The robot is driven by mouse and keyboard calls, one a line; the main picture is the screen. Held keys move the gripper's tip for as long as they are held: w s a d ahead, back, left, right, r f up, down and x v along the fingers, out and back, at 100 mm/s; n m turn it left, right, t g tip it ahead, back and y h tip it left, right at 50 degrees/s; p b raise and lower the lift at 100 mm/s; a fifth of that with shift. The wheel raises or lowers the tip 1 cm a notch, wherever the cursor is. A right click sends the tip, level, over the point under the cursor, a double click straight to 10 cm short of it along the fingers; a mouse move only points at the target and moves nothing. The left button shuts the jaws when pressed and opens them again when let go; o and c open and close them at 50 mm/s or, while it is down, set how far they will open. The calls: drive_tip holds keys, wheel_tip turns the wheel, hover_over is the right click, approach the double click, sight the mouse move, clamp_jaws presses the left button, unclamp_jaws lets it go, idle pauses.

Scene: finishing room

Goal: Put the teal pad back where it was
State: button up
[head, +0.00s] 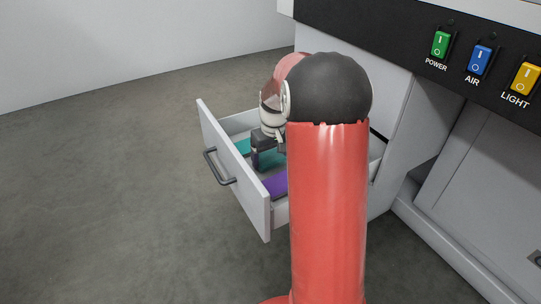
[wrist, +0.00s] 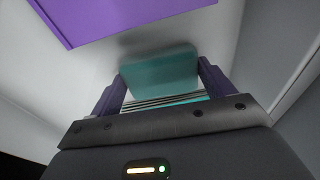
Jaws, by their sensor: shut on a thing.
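The teal pad (wrist: 160,72) is between the two fingers of my gripper (wrist: 160,85) in the wrist view, and the gripper is shut on it. In the head view my gripper (head: 264,150) is down inside the open drawer (head: 233,170). Teal (head: 271,160) shows beside and behind the fingers there; I cannot tell whether it is all one pad. Whether the pad touches the drawer floor is not clear. A purple pad (head: 275,186) lies in the drawer nearer the front, and it also shows at the top left of the wrist view (wrist: 110,15).
The drawer front has a dark handle (head: 219,167). The cabinet (head: 390,85) stands to the right, with a green POWER switch (head: 440,44), a blue AIR switch (head: 480,59) and a yellow LIGHT switch (head: 525,78). My arm hides the drawer's right part. The floor at left is clear.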

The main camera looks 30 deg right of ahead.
sight(273, 161)
drive_tip(key=shift+f, duration=0.2)
drive_tip(key=o, duration=1.1)
wheel_tip(273, 161, up, 12)
drive_tip(key=s+p, duration=0.1)
drive_tip(key=p, duration=0.2)
drive_tip(key=s+a+r+t, duration=0.1)
drive_tip(key=s+a+r, duration=0.1)
drive_tip(key=s+a, duration=0.2)
drive_tip(key=s+a+r+t, duration=0.1)
drive_tip(key=s+a+r, duration=0.1)
drive_tip(key=s+a, duration=0.2)
drive_tip(key=s+a+r, duration=0.2)
drive_tip(key=s+a, duration=0.2)
drive_tip(key=s, duration=0.4)
drive_tip(key=shift+s+a+r+t, duration=0.25)
drive_tip(key=shift+s+r+t, duration=0.1)
drive_tip(key=shift+s+t, duration=0.05)
drive_tip(key=shift+t, duration=0.7)
drive_tip(key=s+a+f, duration=0.1)
drive_tip(key=s, duration=0.1)
drive_tip(key=s+a, duration=0.1)
drive_tip(key=s, duration=0.2)
drive_tip(key=s+a+f, duration=0.1)
drive_tip(key=s, duration=0.2)
drive_tip(key=shift+s+f, duration=0.1)
drive_tip(key=shift+f, duration=0.2)
